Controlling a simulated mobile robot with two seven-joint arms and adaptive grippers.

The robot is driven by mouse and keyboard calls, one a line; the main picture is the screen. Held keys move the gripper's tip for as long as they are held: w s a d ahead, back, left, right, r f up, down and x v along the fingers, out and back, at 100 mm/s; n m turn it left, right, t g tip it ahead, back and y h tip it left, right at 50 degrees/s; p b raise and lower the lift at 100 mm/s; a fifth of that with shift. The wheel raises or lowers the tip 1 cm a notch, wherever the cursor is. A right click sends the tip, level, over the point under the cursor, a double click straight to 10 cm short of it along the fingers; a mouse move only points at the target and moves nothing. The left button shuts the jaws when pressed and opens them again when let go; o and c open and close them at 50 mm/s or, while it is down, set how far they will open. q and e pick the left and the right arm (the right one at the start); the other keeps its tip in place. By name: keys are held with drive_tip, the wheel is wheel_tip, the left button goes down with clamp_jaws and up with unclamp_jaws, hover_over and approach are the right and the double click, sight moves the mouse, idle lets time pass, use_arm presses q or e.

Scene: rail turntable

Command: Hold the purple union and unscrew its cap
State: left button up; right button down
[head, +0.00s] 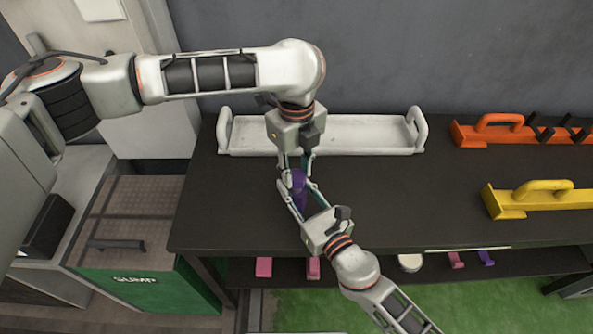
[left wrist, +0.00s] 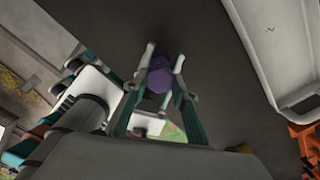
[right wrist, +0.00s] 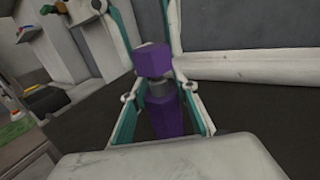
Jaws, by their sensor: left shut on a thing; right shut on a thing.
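The purple union (head: 299,184) stands upright between my two grippers, over the dark bench. In the right wrist view its upper six-sided purple cap (right wrist: 152,60) sits above a grey collar (right wrist: 159,88) and a longer purple body (right wrist: 165,117). My left gripper (head: 294,168) comes from above and is shut on the cap, which shows end-on in the left wrist view (left wrist: 158,73). My right gripper (head: 293,192) comes from the lower right and is shut around the body. Fingers hide part of the union in the head view; whether its foot touches the bench is unclear.
A white handled tray (head: 350,135) lies behind the grippers on the dark bench (head: 400,195). An orange handled holder (head: 490,137) and a yellow one (head: 530,200) are at the right. Pink pieces (head: 264,267) sit on the lower shelf. The bench between tray and yellow holder is clear.

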sight(297, 175)
use_arm(q)
drive_tip(key=shift+r, duration=0.15)
drive_tip(key=shift+r, duration=2.45)
use_arm(e)
drive_tip(key=c, duration=1.5)
unclamp_jaws()
drive_tip(key=shift+s, duration=0.1)
drive_tip(key=shift+s+d, duration=0.15)
drive_tip(key=shift+s, duration=0.05)
drive_tip(key=v, duration=1.1)
drive_tip(key=shift+s+d, duration=0.15)
